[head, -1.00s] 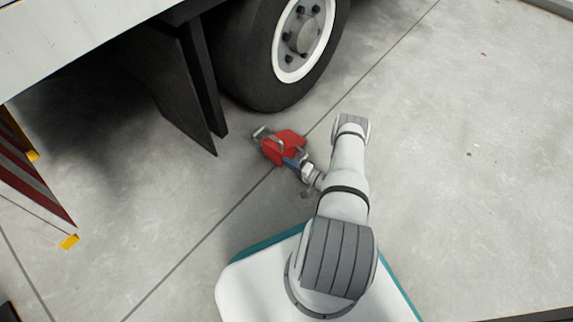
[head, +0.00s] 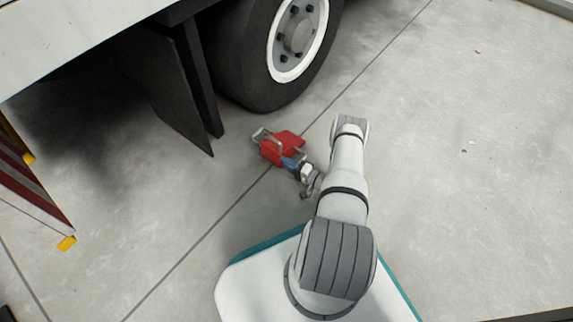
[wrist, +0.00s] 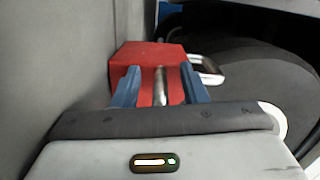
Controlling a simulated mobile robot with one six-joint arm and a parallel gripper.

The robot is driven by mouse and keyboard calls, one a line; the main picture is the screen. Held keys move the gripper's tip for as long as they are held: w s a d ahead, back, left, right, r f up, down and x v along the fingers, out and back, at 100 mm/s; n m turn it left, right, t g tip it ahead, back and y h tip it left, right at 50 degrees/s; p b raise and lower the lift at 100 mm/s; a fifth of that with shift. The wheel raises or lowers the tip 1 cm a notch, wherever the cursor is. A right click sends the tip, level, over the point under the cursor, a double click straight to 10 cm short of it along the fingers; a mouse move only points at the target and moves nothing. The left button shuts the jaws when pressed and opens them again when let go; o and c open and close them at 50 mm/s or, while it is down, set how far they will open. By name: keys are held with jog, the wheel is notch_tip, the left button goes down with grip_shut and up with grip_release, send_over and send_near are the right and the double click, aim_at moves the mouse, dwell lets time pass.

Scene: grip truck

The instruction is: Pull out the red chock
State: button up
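The red chock (head: 271,152) lies on the concrete floor in front of the truck wheel, with a visible gap to the tyre in the head view. It has metal handles. My gripper (head: 292,163) reaches it from the lower right. In the wrist view the red chock (wrist: 148,57) is straight ahead of my gripper (wrist: 159,78). The two blue fingers stand apart, on either side of a metal bar (wrist: 160,88) of the chock, with gaps visible beside the bar. Another handle (wrist: 208,68) sticks out to the right. The fingertips' contact with the chock is hidden.
The truck tyre (head: 262,88) stands behind the chock, and a dark mud flap (head: 180,95) hangs to its left. A red-and-white striped panel (head: 30,195) is at the far left. The floor to the right is clear.

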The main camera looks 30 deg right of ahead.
jog(key=shift+s+d+r, duration=0.1)
jog(key=shift+s+d, duration=0.1)
jog(key=shift+s, duration=0.05)
jog(key=p+v, duration=0.2)
jog(key=v, duration=0.5)
jog(key=shift+s+p, duration=0.1)
jog(key=shift+p, duration=0.2)
